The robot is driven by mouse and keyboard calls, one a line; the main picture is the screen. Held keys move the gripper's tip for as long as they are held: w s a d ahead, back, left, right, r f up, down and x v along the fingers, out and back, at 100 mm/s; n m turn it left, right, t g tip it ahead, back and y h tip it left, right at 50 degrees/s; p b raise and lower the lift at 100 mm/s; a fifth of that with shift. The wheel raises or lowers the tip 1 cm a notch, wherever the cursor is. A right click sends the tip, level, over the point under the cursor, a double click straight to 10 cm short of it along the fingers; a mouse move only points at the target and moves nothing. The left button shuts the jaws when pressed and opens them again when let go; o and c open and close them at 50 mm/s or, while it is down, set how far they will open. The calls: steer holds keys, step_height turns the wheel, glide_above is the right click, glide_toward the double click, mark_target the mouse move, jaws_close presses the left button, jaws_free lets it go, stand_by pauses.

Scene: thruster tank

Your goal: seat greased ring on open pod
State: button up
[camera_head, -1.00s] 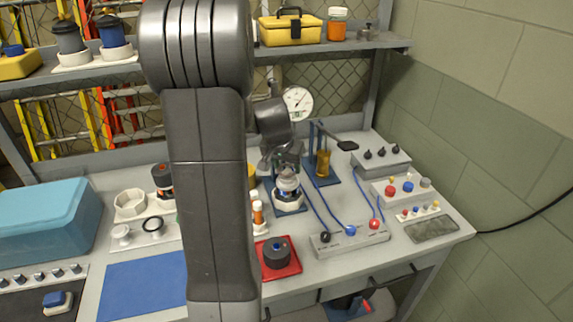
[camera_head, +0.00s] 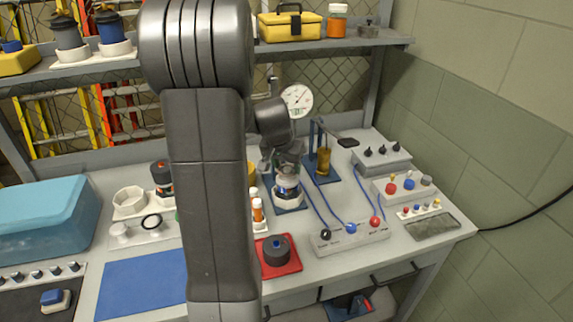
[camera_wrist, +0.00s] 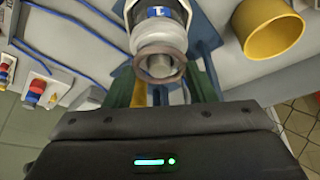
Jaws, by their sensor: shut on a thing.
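My gripper (camera_head: 286,168) is down over the open pod (camera_head: 287,189), which stands upright in a white holder on a blue plate. In the wrist view the pod (camera_wrist: 160,16) has a pale body with a blue mark. A brownish ring (camera_wrist: 143,68) sits between my greenish fingers (camera_wrist: 160,92), around or just in front of the pod's grey round end. My gripper is shut on this ring. I cannot tell whether the ring touches the pod.
Right of the pod are a blue stand with a yellow cup (camera_head: 323,161) and a box with cables (camera_head: 351,238). A red tray (camera_head: 291,268) with a dark round part is in front. An orange-white bottle (camera_head: 257,211) stands close left. The blue mat (camera_head: 140,285) is bare.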

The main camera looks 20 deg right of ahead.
steer(key=shift+f, duration=0.3)
stand_by(0.4)
steer(key=o, duration=1)
steer(key=b+v, duration=0.1)
steer(key=v, duration=1.3)
steer(key=shift+f, duration=0.1)
steer(key=x, duration=1.4)
steer(key=shift+p, duration=0.3)
steer(key=shift+r, duration=0.25)
steer(key=shift+a, duration=0.1)
